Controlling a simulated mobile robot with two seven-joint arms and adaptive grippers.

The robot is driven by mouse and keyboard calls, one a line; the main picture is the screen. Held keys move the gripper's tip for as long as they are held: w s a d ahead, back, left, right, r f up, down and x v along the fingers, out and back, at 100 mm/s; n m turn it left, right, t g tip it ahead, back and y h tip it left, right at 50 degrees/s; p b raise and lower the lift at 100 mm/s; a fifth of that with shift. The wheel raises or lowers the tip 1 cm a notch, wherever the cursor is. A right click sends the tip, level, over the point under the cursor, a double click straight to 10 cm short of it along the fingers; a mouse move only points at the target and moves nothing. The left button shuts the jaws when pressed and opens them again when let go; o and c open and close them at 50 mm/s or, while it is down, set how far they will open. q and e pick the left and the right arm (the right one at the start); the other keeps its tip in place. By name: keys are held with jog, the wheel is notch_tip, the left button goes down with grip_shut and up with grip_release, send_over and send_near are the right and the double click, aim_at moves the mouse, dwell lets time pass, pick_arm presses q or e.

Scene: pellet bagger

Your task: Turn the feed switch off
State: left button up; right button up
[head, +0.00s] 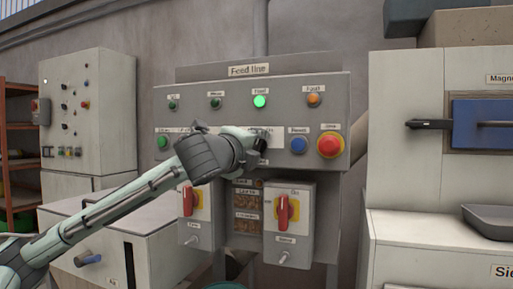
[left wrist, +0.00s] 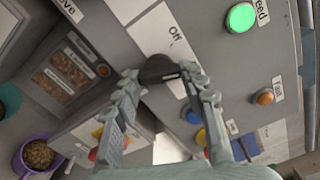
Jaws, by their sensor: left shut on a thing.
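The feed switch is a dark knob (left wrist: 158,67) on the grey Feed line panel (head: 215,83). A white plate with the word Off (left wrist: 176,38) lies beside it. My left gripper (head: 259,142) is at the panel's lower row. In the left wrist view its two fingers (left wrist: 160,74) are closed around the knob from both sides. A green lamp labelled Feed (head: 260,101) is lit above the gripper. My right gripper is not in view.
A blue button (head: 299,145) and a red mushroom button (head: 330,145) sit right of the gripper. A green button (head: 162,142) is at left. Boxes with red handles (head: 285,209) hang below. A purple bowl of pellets (left wrist: 38,155) stands lower down.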

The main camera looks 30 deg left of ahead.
pick_arm(q)
jog(key=shift+n, duration=1.8)
jog(key=n, duration=0.4)
jog(key=shift+r, duration=0.1)
jog(key=shift+r+n+p, duration=0.1)
jog(key=shift+n+p, duration=0.2)
jog(key=shift+n, duration=1)
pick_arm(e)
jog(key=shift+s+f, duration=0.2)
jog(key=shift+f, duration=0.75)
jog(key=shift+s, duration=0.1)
pick_arm(q)
jog(key=o, duration=1.2)
jog(key=shift+c, duration=0.2)
jog(key=v, duration=0.7)
jog(key=shift+s, duration=0.3)
